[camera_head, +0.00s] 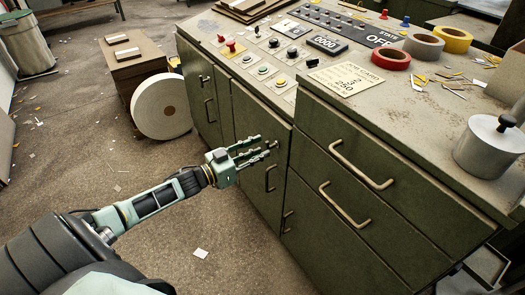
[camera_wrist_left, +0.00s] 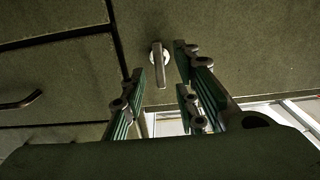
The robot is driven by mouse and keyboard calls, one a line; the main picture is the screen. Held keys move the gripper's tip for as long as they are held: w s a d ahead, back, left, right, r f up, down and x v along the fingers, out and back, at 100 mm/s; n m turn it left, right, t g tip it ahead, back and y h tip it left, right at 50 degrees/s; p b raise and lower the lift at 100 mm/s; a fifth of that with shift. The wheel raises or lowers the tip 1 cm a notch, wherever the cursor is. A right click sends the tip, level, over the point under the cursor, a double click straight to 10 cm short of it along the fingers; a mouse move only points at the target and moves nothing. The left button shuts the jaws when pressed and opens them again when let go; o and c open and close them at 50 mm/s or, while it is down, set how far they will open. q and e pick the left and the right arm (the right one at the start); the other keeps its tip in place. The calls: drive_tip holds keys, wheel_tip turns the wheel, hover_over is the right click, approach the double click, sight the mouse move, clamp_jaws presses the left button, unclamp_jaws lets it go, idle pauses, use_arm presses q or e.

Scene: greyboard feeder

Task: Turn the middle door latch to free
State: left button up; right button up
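My left gripper (camera_head: 267,150) reaches in from the left to the upper part of the green middle door (camera_head: 247,130), above that door's vertical handle (camera_head: 270,178). In the left wrist view the latch (camera_wrist_left: 160,64) is a small metal bar on a pale round base, with the bar pointing down the picture. The fingers of my left gripper (camera_wrist_left: 158,82) are apart, one left of the bar and two right of it. I see gaps on both sides of the bar, with no clear contact. In the head view the gripper hides the latch. My right gripper is not in view.
The green cabinet has drawers with bar handles (camera_head: 359,165) on the right. Its top holds a control panel (camera_head: 265,70), tape rolls (camera_head: 391,59) and a metal pot (camera_head: 490,148). A white roll (camera_head: 161,107) stands on the floor to the left. The floor before the doors is mostly clear.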

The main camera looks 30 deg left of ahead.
sight(271, 147)
use_arm(q)
drive_tip(key=shift+x, duration=1.1)
drive_tip(key=shift+c, duration=0.5)
clamp_jaws()
